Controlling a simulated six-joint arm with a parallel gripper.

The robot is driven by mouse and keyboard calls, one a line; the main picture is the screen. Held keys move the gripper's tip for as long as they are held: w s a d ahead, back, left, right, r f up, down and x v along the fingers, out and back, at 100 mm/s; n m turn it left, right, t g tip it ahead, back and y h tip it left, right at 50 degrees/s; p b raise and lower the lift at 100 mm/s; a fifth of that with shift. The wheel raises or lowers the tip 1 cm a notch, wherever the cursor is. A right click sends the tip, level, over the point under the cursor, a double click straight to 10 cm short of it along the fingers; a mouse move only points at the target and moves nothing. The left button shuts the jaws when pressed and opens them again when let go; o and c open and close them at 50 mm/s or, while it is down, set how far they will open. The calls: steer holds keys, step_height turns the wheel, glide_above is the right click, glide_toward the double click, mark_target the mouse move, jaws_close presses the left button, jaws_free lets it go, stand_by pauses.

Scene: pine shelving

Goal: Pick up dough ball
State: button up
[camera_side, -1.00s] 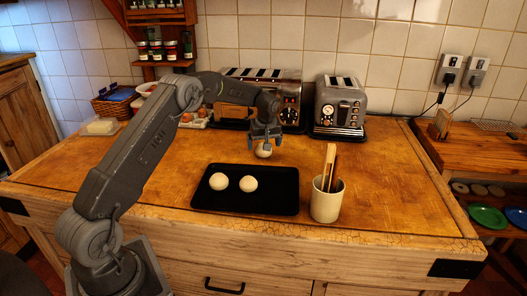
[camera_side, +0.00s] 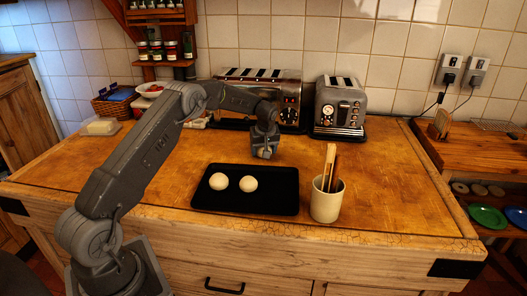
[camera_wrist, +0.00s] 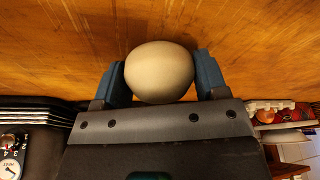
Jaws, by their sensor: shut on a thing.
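My gripper (camera_side: 265,152) is above the wooden counter, just behind the black tray's back edge. In the wrist view my gripper (camera_wrist: 160,82) has its two blue fingers on either side of a pale dough ball (camera_wrist: 160,70), shut on it. In the side view the held ball is mostly hidden by the gripper. Two more dough balls, a left one (camera_side: 217,181) and a right one (camera_side: 248,184), lie on the left half of the black tray (camera_side: 280,205).
A cup with wooden utensils (camera_side: 326,203) stands at the tray's right. A large toaster (camera_side: 290,105) and a smaller toaster (camera_side: 340,108) stand behind the gripper by the tiled wall. The counter (camera_side: 395,185) right of the cup is clear.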

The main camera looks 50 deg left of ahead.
steer(key=shift+r, duration=0.15)
step_height(320, 180, up, 4)
steer(key=shift+r, duration=0.1)
steer(key=s+a+r, duration=0.6)
steer(key=s+r, duration=0.1)
steer(key=s, duration=0.2)
glide_toward(277, 189)
steer(key=shift+w+a+f+n, duration=0.15)
steer(key=shift+a+f, duration=0.35)
steer(key=shift+w+a+f+n, duration=0.15)
steer(key=shift+a+f, duration=0.3)
steer(key=shift+f, duration=0.05)
steer(key=shift+w+d+f, duration=0.15)
steer(key=shift+d+f, duration=0.05)
steer(key=shift+f, duration=1.95)
